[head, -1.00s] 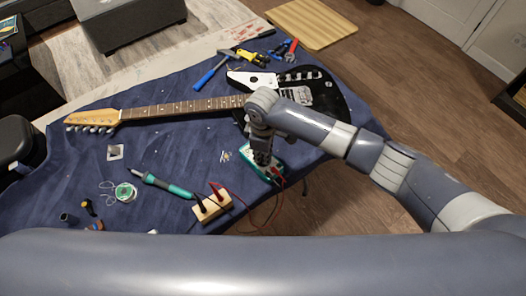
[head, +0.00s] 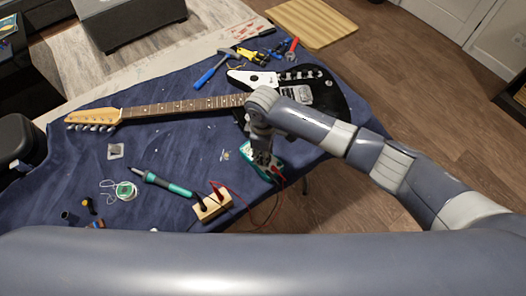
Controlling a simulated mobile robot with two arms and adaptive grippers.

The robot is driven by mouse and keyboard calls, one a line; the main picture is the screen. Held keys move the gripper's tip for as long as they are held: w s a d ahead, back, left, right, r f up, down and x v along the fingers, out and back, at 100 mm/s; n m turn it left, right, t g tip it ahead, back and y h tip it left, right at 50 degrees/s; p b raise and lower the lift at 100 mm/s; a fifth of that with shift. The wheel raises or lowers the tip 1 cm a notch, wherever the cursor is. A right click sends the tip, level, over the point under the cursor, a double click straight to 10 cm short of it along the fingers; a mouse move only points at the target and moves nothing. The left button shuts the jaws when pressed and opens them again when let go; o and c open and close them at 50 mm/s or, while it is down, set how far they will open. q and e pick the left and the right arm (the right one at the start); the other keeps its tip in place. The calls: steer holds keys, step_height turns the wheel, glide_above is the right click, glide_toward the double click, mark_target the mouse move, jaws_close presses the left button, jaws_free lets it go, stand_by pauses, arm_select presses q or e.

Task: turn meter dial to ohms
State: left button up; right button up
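The meter (head: 272,171) is a small green-edged device lying on the blue cloth near the right front edge of the table. Red and black leads run from it to a wooden block (head: 212,207). My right gripper (head: 262,158) is over the meter, pointing down, at or just above its face. The gripper and wrist hide the dial, so its setting cannot be read. The fingers are too small and dark to tell whether they are open or shut, or whether they touch the dial. My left gripper is not in view.
A black electric guitar (head: 330,97) lies across the table behind the meter. A green soldering iron (head: 165,184), a solder spool (head: 125,190) and a blue-handled hammer (head: 208,74) lie on the cloth (head: 60,170). My large grey arm link crosses the bottom of the view.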

step_height(320, 180, up, 12)
stand_by(0.5)
steer(key=shift+s, duration=0.1)
